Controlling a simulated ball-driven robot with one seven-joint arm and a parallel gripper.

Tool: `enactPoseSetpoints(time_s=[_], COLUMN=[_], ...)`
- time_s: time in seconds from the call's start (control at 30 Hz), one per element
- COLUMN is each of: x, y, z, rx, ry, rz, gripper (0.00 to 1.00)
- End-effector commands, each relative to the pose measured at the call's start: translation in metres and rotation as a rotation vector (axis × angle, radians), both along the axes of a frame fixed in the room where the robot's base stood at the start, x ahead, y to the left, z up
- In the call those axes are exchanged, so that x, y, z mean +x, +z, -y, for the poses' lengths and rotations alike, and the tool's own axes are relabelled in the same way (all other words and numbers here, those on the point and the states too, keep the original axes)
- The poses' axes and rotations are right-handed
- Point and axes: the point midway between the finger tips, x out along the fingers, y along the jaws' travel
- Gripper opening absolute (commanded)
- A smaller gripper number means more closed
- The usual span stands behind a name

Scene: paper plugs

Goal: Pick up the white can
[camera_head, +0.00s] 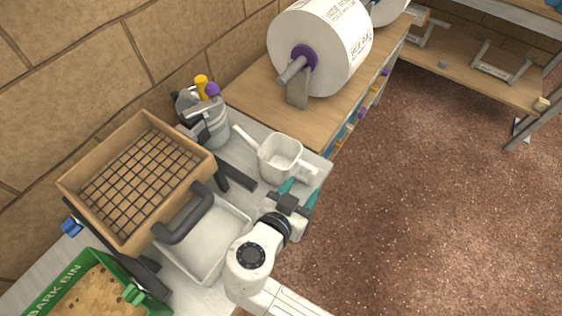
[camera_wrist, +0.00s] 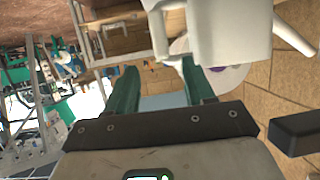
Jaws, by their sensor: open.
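The white can (camera_head: 277,160) stands upright near the right edge of the grey bench, with a long spout to the left and a handle to the right. In the wrist view the can (camera_wrist: 235,28) fills the upper middle, its handle (camera_wrist: 160,22) hanging beyond the fingertips. My gripper (camera_head: 300,192) is beside the can's handle side, its two teal fingers apart. In the wrist view the open gripper (camera_wrist: 160,85) has nothing held between its fingers. I cannot tell whether a finger touches the handle.
A wooden sieve (camera_head: 128,133) and a pale tray (camera_head: 222,222) with a dark handle lie to the left. A grey tool pot (camera_head: 210,127) stands behind. A big paper roll (camera_head: 330,45) rests on the wooden table. A green bin (camera_head: 62,278) is at lower left. Open floor lies right.

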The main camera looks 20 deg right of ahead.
Motion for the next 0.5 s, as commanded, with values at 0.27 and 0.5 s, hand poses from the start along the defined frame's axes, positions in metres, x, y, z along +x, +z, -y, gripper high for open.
enactPoseSetpoints(time_s=[0.27, 0.5], x=[0.013, 0.034], y=[-0.009, -0.025], z=[0.015, 0.036], rx=[0.0, 0.0], ry=[-0.001, -0.002], rz=[-0.002, -0.003], gripper=[0.53, 0.53])
